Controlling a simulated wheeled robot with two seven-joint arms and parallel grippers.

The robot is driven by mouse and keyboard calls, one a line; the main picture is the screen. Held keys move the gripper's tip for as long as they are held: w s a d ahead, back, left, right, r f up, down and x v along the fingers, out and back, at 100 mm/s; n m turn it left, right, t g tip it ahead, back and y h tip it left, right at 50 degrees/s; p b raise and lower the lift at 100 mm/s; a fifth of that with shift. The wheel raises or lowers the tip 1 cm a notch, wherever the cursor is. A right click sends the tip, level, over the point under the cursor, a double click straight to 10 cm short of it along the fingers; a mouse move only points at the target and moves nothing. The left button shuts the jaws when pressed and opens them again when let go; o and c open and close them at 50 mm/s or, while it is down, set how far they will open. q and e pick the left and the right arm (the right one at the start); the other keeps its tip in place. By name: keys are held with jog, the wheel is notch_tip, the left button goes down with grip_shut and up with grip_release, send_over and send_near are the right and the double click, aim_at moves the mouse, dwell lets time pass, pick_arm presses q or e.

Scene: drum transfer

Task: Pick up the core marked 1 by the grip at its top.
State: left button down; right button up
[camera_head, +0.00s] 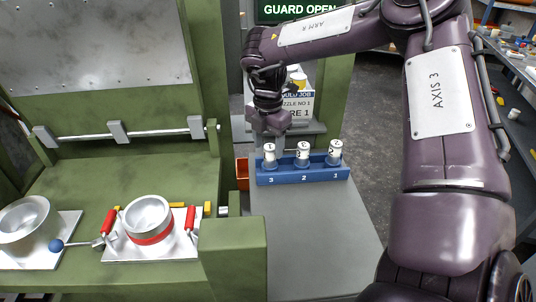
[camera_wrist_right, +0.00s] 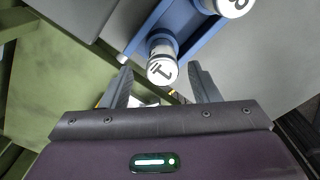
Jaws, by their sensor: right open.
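The core marked 1 (camera_head: 269,152) is a white cylinder with a dark figure on its top, upright in the leftmost slot of the blue rack (camera_head: 315,174), above the printed 3. It also shows in the right wrist view (camera_wrist_right: 162,71), a little beyond the fingertips and centred between them. My right gripper (camera_head: 279,146) is above the left end of the rack, close to this core. In the right wrist view the gripper (camera_wrist_right: 164,82) has its two dark fingers spread, with nothing held. My left gripper is out of view.
Two more white cores, the middle (camera_head: 303,152) and the right one (camera_head: 335,150), stand in the same rack. An orange bin (camera_head: 242,174) is left of the rack. The grey tabletop (camera_head: 310,225) before the rack is clear. A green machine (camera_head: 232,262) with metal bowls stands left.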

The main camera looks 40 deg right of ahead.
aim_at(270, 160)
jog(key=f, duration=0.2)
jog(key=shift+s+d+f+p, duration=0.15)
jog(key=shift+d+f+p, duration=0.1)
jog(key=shift+f+p, duration=0.1)
jog(key=shift+f, duration=0.5)
jog(key=c, duration=1.2)
